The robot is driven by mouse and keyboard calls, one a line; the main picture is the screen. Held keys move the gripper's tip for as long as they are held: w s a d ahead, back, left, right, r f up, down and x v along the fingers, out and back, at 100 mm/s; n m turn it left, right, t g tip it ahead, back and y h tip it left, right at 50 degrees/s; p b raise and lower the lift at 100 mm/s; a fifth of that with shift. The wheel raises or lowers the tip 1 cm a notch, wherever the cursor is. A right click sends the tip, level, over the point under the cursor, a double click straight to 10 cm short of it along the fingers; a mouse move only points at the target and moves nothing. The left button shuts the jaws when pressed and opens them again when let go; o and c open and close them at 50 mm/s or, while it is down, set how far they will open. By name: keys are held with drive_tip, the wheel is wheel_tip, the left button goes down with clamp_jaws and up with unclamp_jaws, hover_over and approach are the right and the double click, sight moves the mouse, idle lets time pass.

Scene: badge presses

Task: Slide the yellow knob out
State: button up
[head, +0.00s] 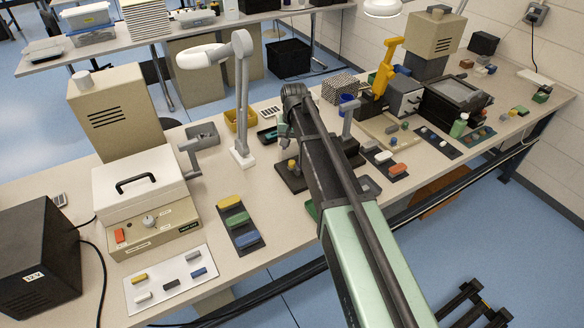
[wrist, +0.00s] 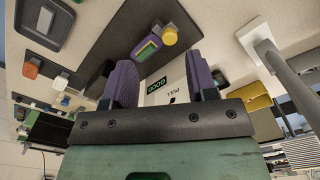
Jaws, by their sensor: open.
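The yellow knob (wrist: 169,36) shows in the wrist view as a round cap beside a green and purple block (wrist: 146,49) on a dark base plate (wrist: 115,42). My gripper (wrist: 163,78) has two purple fingers spread apart with nothing between them. The knob is past the fingertips, apart from them. In the head view a small yellow piece (head: 292,164), which looks like the same knob, stands on a dark base left of my arm. My arm hides part of that area, and the fingers are hard to make out there.
A grey lamp (head: 242,110) stands on the bench left of my arm, with a yellow bin (head: 234,121) behind it. A dark mat with coloured bars (head: 238,222) lies to the left.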

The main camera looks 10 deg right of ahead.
sight(292, 162)
drive_tip(key=w+f+b, duration=0.1)
drive_tip(key=f+b, duration=0.2)
drive_tip(key=w+f+m+b, duration=0.1)
drive_tip(key=f+b, duration=0.3)
drive_tip(key=w+f+m+b, duration=0.1)
drive_tip(key=f+b, duration=0.2)
drive_tip(key=f, duration=0.1)
drive_tip(key=shift+w+b, duration=0.25)
drive_tip(key=shift+b, duration=0.1)
drive_tip(key=shift+r, duration=0.15)
clamp_jaws()
